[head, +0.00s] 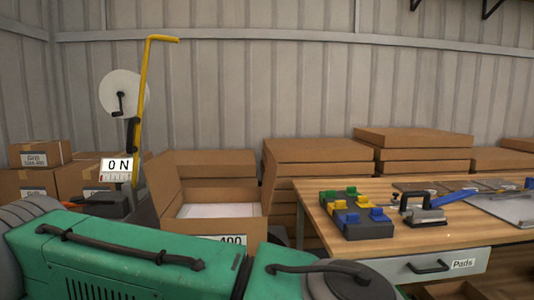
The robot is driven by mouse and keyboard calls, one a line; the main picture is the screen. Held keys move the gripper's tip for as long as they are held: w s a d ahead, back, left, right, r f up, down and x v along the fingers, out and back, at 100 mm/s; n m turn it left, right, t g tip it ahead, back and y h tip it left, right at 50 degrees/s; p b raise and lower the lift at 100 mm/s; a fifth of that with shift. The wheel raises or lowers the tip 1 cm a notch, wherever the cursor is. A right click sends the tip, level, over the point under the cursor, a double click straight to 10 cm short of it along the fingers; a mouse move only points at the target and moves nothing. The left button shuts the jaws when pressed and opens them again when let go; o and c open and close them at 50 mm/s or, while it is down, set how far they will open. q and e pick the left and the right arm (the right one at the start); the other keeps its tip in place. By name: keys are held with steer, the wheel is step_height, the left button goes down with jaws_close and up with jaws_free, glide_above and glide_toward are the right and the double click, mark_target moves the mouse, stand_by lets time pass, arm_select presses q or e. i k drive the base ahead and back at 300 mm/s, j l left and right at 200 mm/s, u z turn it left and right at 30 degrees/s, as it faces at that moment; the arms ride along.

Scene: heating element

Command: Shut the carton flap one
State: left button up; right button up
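An open cardboard carton (237,224) stands just left of the workbench, with something flat and white (210,211) inside. A left flap (165,178) stands up and leans outward, and a right flap (268,183) stands nearly upright. Brown board behind the opening may be a back flap or another box; I cannot tell which. The carton's lower front, with a label partly reading 100, is hidden by my green arm, which crosses the foreground from the left. Neither of my grippers is in view.
A wooden workbench (290,186) at right holds a block with coloured pieces (355,214) and a metal clamp-like tool (421,209). A yellow-handled device (143,100) with a 0 N display stands left of the carton. Closed boxes (38,178) are at far left, stacked cartons (318,151) behind.

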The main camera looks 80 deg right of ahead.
mark_target(272, 166)
steer(key=z, duration=2.6)
